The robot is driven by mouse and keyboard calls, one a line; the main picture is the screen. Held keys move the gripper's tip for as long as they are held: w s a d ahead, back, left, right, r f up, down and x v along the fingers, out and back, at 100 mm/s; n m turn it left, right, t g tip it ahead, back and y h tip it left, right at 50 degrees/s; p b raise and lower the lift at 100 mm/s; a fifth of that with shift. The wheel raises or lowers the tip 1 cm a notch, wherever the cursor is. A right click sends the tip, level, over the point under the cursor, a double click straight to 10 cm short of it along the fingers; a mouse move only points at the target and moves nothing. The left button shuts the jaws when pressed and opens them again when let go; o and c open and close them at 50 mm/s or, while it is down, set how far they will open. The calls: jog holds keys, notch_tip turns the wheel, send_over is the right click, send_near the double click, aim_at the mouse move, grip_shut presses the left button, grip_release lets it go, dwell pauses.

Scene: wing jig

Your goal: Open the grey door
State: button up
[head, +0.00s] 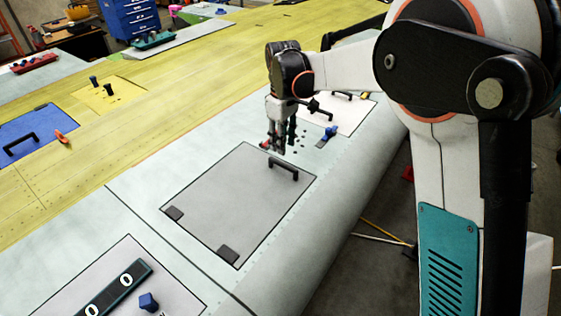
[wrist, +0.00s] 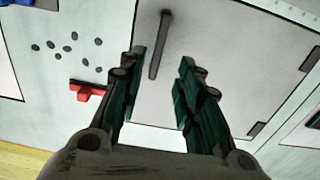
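The grey door (head: 235,205) lies flush and shut in the pale wing surface. It has a black handle (head: 284,168) near its far right edge and two dark hinges (head: 228,254) on its near left side. My gripper (head: 278,150) is above the wing near the handle end of the door. In the wrist view the two green-padded fingers (wrist: 155,105) are apart with nothing between them. The handle (wrist: 160,45) shows beyond the fingertips, apart from them, with the grey door (wrist: 225,60) around it.
A red part (wrist: 87,91) and several small dark holes (wrist: 70,48) lie beside the door. A blue clamp (head: 327,135) and a white panel with a handle (head: 345,110) are beyond it. A blue panel (head: 22,140) is at left. A dark bar (head: 112,290) and blue knob (head: 149,301) are in front.

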aim_at(283, 163)
notch_tip(283, 163, down, 8)
jog(key=shift+w+d+r+b, duration=0.1)
jog(key=shift+b, duration=0.25)
grip_shut()
